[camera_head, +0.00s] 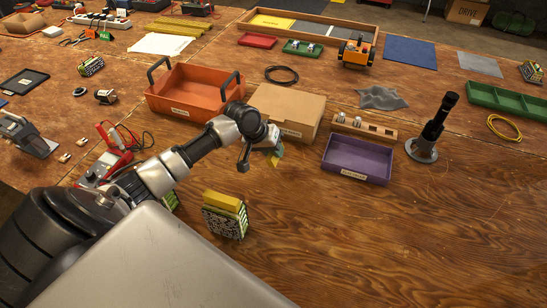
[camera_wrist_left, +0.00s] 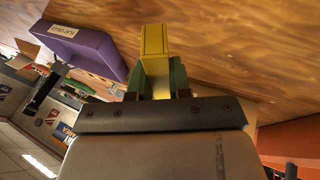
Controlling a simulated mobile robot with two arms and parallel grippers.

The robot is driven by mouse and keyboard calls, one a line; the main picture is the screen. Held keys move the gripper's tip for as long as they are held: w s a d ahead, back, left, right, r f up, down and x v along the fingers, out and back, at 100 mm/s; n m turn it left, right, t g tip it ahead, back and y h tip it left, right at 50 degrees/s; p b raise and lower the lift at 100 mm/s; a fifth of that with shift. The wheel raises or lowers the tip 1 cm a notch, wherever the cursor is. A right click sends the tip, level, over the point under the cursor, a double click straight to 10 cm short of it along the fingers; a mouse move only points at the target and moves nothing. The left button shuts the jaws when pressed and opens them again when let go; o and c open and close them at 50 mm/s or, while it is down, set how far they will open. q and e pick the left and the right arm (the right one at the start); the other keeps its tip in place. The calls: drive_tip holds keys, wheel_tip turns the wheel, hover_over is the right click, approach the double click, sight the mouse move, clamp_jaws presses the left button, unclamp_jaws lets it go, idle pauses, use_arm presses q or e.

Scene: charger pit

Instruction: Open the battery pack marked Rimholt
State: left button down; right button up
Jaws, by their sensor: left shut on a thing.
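My left gripper (camera_head: 274,153) is above the wooden table, shut on a yellow piece (camera_head: 272,161). In the left wrist view the yellow piece (camera_wrist_left: 155,55) stands out between the two greenish fingers (camera_wrist_left: 157,80). A battery pack (camera_head: 225,220) stands on the table, left of and nearer than the gripper and apart from it. It has a dark patterned face, green-and-white striped side and yellow top. Another pack (camera_head: 170,199) is partly hidden behind my left arm. I cannot read the name Rimholt on any pack. My right gripper is out of view.
An orange handled tray (camera_head: 195,105), a cardboard box (camera_head: 290,105) and a purple tray (camera_head: 356,170) stand around the gripper. A dark post on a round base (camera_head: 422,148) is to the right. A red meter (camera_head: 105,165) lies left. The front right table is clear.

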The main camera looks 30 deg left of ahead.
sight(279, 166)
use_arm(q)
wheel_tip(279, 166, down, 3)
drive_tip(key=shift+f, duration=0.2)
drive_tip(key=shift+s+f, duration=0.1)
drive_tip(key=shift+f, duration=0.45)
drive_tip(key=c, duration=1.1)
unclamp_jaws()
drive_tip(key=shift+o, duration=0.2)
